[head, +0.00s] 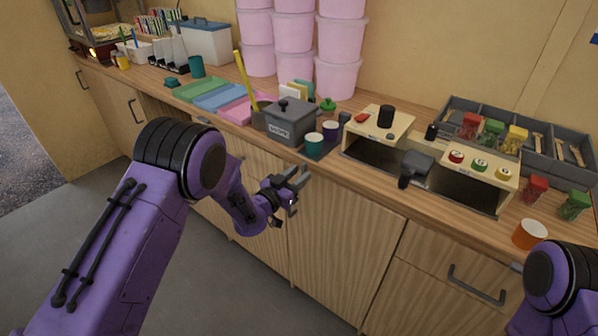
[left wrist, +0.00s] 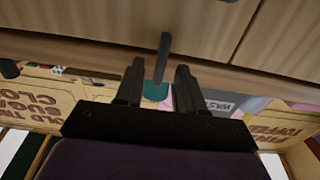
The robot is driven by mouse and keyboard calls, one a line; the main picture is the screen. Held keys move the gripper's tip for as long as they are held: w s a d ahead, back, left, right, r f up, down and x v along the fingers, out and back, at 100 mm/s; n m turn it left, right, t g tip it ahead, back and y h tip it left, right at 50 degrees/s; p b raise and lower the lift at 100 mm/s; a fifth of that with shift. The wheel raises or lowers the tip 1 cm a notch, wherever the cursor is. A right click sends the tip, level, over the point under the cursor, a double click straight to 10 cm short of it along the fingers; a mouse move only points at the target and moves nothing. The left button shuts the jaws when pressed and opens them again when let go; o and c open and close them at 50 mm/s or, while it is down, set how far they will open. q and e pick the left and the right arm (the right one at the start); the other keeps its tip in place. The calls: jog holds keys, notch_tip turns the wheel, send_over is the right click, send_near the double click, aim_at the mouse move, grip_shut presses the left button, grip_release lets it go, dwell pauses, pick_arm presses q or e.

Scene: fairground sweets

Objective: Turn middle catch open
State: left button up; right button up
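My left gripper (head: 292,181) is in front of the cabinet doors, just below the counter's front edge. Its two fingers are apart. In the left wrist view, a dark, narrow catch (left wrist: 163,55) stands upright against the wooden front, and its lower end shows between the tips of my left gripper (left wrist: 158,76). A gap shows on each side of the catch, and I cannot tell whether a finger touches it. I cannot make out this catch in the head view. My right gripper is out of view; only part of the right arm shows at the lower right.
The wooden counter (head: 350,175) runs above the doors. A drawer handle (head: 478,287) sticks out at right. Another dark fitting (left wrist: 9,69) shows in the left wrist view.

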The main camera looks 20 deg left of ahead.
pick_arm(q)
jog(key=shift+w+d, duration=0.15)
jog(key=shift+w, duration=0.3)
grip_shut()
